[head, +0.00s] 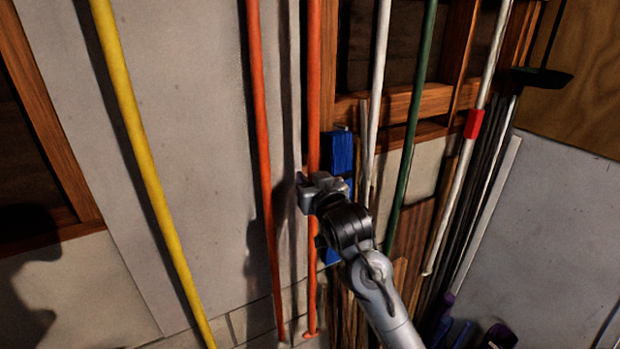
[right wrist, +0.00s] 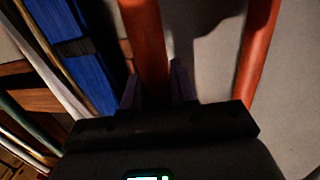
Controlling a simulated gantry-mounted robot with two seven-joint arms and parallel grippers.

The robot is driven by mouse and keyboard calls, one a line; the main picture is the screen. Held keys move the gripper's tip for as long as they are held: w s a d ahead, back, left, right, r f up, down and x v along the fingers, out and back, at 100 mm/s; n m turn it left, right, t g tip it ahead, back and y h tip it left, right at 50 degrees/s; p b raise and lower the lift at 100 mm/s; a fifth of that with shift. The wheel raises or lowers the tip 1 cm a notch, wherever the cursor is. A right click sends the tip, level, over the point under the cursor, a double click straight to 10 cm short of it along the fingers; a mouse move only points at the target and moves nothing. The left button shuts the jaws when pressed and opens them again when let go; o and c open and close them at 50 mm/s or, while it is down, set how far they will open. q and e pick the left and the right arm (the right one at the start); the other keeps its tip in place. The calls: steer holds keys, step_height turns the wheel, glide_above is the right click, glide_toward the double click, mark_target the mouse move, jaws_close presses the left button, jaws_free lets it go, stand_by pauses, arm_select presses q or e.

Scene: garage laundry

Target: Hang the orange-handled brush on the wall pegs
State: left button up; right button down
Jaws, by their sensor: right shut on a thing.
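My right gripper (head: 314,188) is shut on a long upright orange handle (head: 313,90) in the middle of the head view. In the right wrist view, this orange handle (right wrist: 146,45) runs up between the two fingers (right wrist: 157,88). The handle's top goes out of the picture, and its lower end is near the bottom edge. A second orange handle (head: 262,130) stands to the left, apart from the gripper; it also shows in the right wrist view (right wrist: 258,50). No brush head can be made out on either, and I cannot make out the wall pegs. My left gripper is out of view.
A yellow pole (head: 140,150) leans at the left. A blue object (head: 340,152) is close behind the gripper. To the right are a white pole (head: 378,75), a green pole (head: 414,120) and a white pole with a red clip (head: 473,124). Bare wall (head: 190,100) lies left.

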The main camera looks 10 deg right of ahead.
steer(key=shift+f, duration=0.1)
steer(key=c, duration=0.9)
jaws_free()
steer(key=shift+c, duration=0.2)
steer(key=shift+o, duration=0.7)
steer(key=shift+f, duration=0.1)
